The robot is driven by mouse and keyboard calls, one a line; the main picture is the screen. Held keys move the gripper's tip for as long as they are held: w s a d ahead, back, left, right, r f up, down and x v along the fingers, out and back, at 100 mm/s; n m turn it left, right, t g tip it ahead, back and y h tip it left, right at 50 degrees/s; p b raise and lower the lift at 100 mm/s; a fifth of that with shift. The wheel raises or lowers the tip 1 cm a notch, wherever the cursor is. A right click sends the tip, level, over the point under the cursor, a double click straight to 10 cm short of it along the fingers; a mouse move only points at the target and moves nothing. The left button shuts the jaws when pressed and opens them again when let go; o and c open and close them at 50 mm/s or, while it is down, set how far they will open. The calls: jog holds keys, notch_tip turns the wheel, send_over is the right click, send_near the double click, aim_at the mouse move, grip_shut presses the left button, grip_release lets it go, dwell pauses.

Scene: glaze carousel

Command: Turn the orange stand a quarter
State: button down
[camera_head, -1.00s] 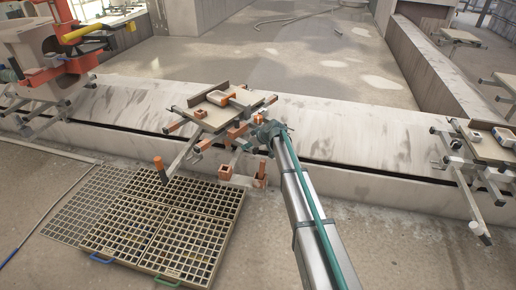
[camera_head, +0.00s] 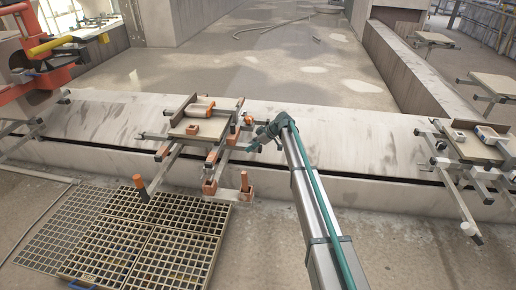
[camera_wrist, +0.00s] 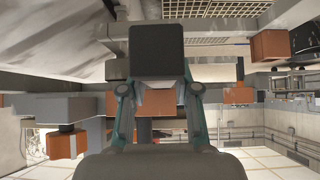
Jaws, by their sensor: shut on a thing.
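The orange stand (camera_head: 177,160) is at the centre left in the head view, on the pale ledge. It has grey bars with orange end blocks and a flat board (camera_head: 211,128) on top. My gripper (camera_head: 252,146) is at its right side, at the level of its bars. In the wrist view my teal fingers (camera_wrist: 160,112) are closed in around an orange-brown block between them, seemingly a bar end of the stand. A dark square part (camera_wrist: 157,52) hides some of the contact.
On the board lie an orange-and-tan roll (camera_head: 198,109) and a small block (camera_head: 192,129). Floor grates (camera_head: 160,240) lie in front of the ledge. Another stand (camera_head: 470,145) is at the right and an orange machine (camera_head: 40,85) at the left. The ledge between stand and right stand is clear.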

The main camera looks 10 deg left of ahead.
jog(key=shift+w, duration=0.2)
dwell(0.3)
jog(key=c, duration=0.8)
grip_release()
jog(key=shift+f, duration=0.1)
jog(key=shift+c, duration=0.2)
jog(key=shift+d, duration=0.15)
jog(key=v, duration=1.2)
jog(key=shift+w, duration=0.1)
